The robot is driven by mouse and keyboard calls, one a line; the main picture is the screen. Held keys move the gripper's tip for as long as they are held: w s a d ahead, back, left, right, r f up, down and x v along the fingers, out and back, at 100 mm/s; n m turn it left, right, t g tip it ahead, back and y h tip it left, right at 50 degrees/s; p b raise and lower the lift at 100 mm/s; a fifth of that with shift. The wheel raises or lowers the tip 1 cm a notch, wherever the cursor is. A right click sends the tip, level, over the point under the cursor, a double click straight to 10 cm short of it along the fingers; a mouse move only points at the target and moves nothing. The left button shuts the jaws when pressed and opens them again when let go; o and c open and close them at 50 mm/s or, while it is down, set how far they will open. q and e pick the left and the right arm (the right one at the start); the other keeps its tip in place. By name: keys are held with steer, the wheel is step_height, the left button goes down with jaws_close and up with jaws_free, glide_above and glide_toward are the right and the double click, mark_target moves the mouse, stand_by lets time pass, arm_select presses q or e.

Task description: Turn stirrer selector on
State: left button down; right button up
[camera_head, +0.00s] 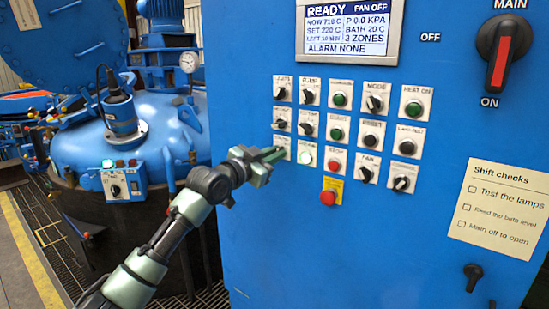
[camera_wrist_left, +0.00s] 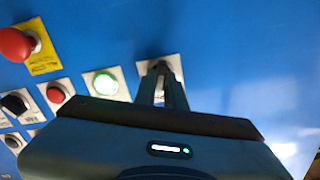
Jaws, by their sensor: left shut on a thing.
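The blue control cabinet (camera_head: 290,230) carries rows of selectors and buttons. The selector in the left column, third row, sits on a small pale plate (camera_head: 279,139); its label is too small to read. It also shows in the left wrist view as a plate with a dark knob (camera_wrist_left: 160,67). My left gripper (camera_head: 273,154) is at this selector, fingers shut on its knob. The fingers hide most of the knob, so its turn angle cannot be told. My right gripper is out of view.
A lit green button (camera_head: 306,156) is just right of the gripped selector, then a red button (camera_head: 335,164). A red mushroom button (camera_head: 328,197) on a yellow plate sits below. The display (camera_head: 346,30) reads READY, FAN OFF. A blue vessel (camera_head: 85,150) stands left.

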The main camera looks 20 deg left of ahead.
arm_select(q)
steer(key=shift+f+m, duration=0.1)
steer(key=shift+m, duration=0.7)
steer(key=c, duration=1.5)
jaws_free()
steer(key=b+v, duration=0.2)
steer(key=v, duration=0.5)
steer(key=shift+s+a+b, duration=0.1)
steer(key=shift+s+b, duration=0.25)
